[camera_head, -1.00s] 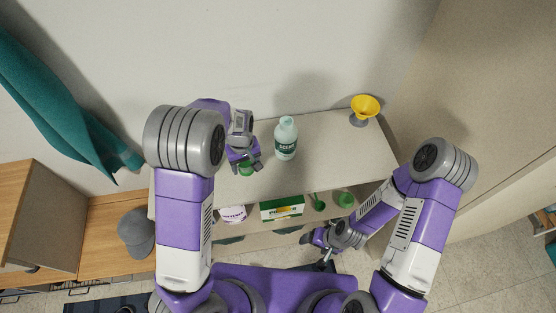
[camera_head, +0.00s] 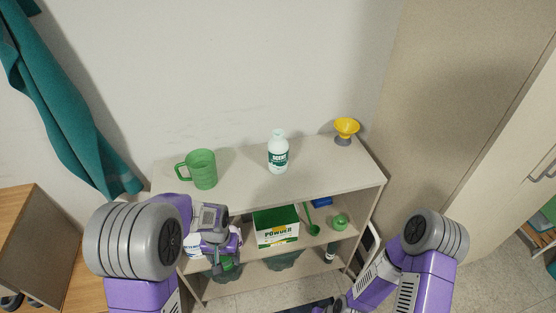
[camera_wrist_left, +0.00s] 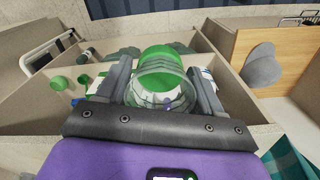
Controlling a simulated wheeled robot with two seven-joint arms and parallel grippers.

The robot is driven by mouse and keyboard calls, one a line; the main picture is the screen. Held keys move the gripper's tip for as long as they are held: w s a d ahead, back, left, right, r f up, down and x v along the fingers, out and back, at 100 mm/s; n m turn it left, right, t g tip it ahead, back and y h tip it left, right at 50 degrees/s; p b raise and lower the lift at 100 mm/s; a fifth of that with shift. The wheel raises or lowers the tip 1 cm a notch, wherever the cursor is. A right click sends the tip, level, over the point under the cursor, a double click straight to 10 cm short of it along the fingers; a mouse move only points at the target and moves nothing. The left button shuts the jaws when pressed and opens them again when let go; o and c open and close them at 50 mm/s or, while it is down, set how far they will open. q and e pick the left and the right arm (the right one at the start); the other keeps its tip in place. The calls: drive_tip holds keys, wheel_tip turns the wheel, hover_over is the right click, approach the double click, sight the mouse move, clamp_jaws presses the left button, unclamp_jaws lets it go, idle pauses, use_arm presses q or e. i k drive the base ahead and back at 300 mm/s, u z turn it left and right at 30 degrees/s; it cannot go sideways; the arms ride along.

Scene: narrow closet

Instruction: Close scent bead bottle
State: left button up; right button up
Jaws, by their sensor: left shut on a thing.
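The scent bead bottle (camera_head: 278,155), pale with a dark green label, stands upright on the top board of the shelf unit. Its narrow neck shows no green cap on it. My left gripper (camera_head: 226,256) is low at the unit's front, left of and below the bottle. It is shut on a green, see-through ribbed cap (camera_wrist_left: 164,72), which shows between the fingers of the left gripper (camera_wrist_left: 163,88) in the left wrist view. The cap is apart from the bottle. Of my right arm, only the upper links show at lower right; its fingertips are outside the frame.
A green mug (camera_head: 202,170) stands left of the bottle, and a yellow funnel (camera_head: 346,127) stands to its right. A powder box (camera_head: 276,229), a green scoop (camera_head: 312,228) and a small green item (camera_head: 338,222) are on the shelf below. The top board between mug and bottle is clear.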

sight(278, 147)
drive_tip(key=k, duration=1.3)
drive_tip(key=z, duration=0.6)
drive_tip(key=i, duration=1.7)
drive_tip(key=u, duration=0.85)
drive_tip(key=i, duration=0.3)
drive_tip(key=u, duration=0.3)
